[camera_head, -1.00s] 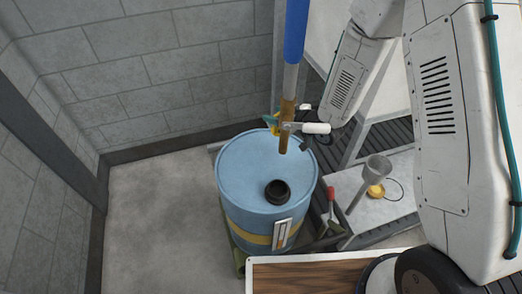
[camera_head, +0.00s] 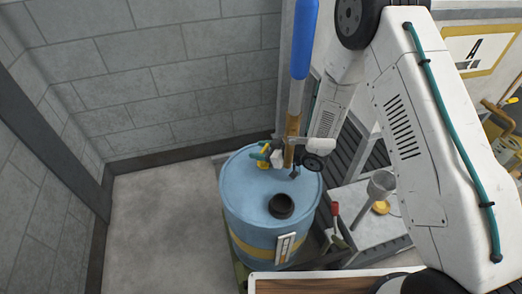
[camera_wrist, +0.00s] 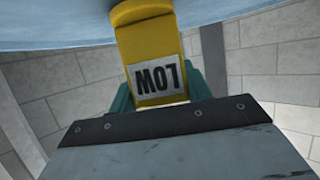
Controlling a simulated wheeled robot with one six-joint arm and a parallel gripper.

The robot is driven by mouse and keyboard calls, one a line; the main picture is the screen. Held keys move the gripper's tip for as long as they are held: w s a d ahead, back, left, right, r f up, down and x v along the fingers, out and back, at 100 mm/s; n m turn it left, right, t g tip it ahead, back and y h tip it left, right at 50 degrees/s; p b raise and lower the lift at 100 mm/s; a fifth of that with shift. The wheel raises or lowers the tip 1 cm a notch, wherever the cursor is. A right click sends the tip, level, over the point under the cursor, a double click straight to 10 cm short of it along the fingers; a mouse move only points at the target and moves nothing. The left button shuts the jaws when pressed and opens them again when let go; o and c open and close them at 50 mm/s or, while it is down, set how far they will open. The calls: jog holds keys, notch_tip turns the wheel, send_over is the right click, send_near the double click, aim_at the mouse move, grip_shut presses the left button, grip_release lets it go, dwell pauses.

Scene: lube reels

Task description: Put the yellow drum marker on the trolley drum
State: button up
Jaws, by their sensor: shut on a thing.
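The yellow drum marker (camera_wrist: 158,45), with a white label reading LOW upside down, is held between the teal fingers of my gripper (camera_wrist: 158,90). In the head view the yellow marker (camera_head: 264,163) shows small at the far part of the blue drum's top, with my gripper (camera_head: 267,155) around it. The blue drum (camera_head: 245,195) stands upright, with a yellow band and a pale plate on its side. Its blue surface (camera_wrist: 60,22) fills the top of the wrist view, close to the marker. I cannot tell whether they touch.
A black ring-shaped opening (camera_head: 281,206) sits on the drum top. A blue-handled upright pole (camera_head: 294,105) stands over the drum, right beside my gripper. A grey funnel (camera_head: 381,185) and a yellow item (camera_head: 380,207) are on the bench at right. The floor (camera_head: 160,220) left is clear.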

jog(key=shift+f, duration=0.1)
jog(key=o, duration=0.9)
jog(key=shift+o, duration=0.2)
